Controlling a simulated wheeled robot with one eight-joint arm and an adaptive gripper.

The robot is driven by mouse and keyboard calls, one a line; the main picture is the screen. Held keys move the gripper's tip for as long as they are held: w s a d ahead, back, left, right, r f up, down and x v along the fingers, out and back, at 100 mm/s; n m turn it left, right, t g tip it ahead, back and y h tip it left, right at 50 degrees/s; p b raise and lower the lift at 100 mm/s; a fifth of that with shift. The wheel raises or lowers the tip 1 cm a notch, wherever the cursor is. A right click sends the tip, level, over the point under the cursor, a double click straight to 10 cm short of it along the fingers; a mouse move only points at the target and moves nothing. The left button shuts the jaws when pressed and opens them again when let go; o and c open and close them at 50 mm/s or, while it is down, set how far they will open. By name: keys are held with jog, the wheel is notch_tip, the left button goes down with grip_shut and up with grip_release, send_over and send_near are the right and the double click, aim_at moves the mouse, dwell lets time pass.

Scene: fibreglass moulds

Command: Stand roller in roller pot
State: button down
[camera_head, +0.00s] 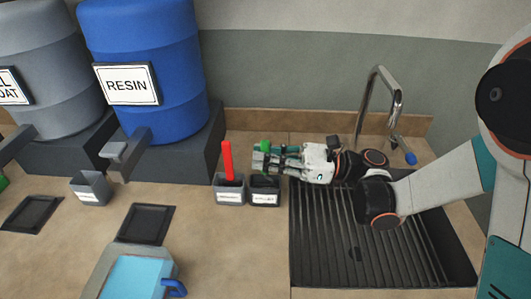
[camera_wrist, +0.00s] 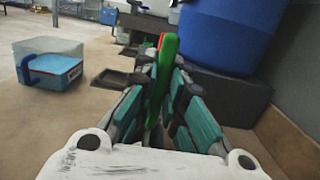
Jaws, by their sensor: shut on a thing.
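My gripper (camera_head: 270,160) is shut on a green-handled tool, apparently the roller (camera_head: 264,145), just above the dark pot at the sink's left edge. In the wrist view the green handle (camera_wrist: 168,52) stands upright between the fingers (camera_wrist: 160,88). The tool's lower end is hidden; I cannot tell whether it is inside the pot. The dark pot (camera_head: 264,199) has a white label too small to read. Beside it on the left is a grey pot (camera_head: 229,197) with a red-handled tool (camera_head: 227,160) standing in it.
A ribbed sink (camera_head: 340,255) with a tap (camera_head: 380,85) lies below my arm. The blue resin drum (camera_head: 150,40) and a grey drum (camera_head: 45,60) stand behind on dark blocks. A small grey cup (camera_head: 91,188), dark trays (camera_head: 146,223) and a clear blue-filled container (camera_head: 125,275) are left.

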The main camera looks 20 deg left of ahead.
jog(key=c, duration=1.6)
grip_release()
jog(key=v, duration=1.2)
